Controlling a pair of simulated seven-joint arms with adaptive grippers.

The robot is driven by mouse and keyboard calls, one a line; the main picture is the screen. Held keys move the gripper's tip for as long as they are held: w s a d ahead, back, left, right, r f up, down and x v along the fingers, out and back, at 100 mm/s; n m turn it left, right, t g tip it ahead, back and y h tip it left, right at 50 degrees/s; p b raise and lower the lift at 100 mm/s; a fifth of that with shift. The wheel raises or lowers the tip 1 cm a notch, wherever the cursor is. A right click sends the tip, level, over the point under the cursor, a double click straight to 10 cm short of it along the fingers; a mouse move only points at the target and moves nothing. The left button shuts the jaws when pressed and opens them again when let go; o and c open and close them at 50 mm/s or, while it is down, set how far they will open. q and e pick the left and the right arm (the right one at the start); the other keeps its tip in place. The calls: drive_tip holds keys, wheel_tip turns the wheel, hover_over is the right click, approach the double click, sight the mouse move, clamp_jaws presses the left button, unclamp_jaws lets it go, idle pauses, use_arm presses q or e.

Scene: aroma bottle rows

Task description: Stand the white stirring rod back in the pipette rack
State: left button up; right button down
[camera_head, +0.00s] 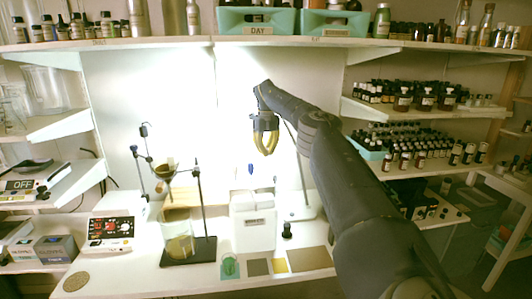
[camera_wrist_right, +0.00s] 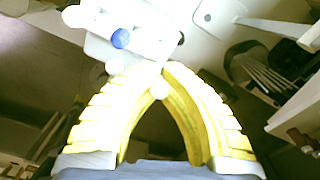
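My right gripper (camera_head: 267,152) hangs in mid-air above and behind the white jug, fingers pointing down. In the right wrist view its yellow fingers (camera_wrist_right: 152,72) meet at the tips around a small pale piece, seen nearly end-on, which looks like the white stirring rod (camera_wrist_right: 159,89). Against the bright wall the rod cannot be made out in the head view. A blue bulb-like piece (camera_head: 251,169) shows below the gripper, slightly left; it also shows in the wrist view (camera_wrist_right: 120,38) over white shapes. The pipette rack cannot be clearly told from these white shapes. My left gripper is not in view.
The white jug (camera_head: 253,222) stands mid-bench. To its left are a dark stand (camera_head: 199,213) and a beaker (camera_head: 178,236) of yellowish liquid. A small dark bottle (camera_head: 287,231) and flat coloured tiles (camera_head: 309,259) lie right and in front. Crowded bottle shelves flank the bench.

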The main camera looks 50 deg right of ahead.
drive_tip(key=shift+f, duration=2.6)
idle(0.3)
drive_tip(key=c, duration=1.5)
unclamp_jaws()
drive_tip(key=shift+r, duration=0.15)
drive_tip(key=shift+r, duration=2.35)
drive_tip(key=shift+r, duration=0.15)
drive_tip(key=shift+r, duration=2.4)
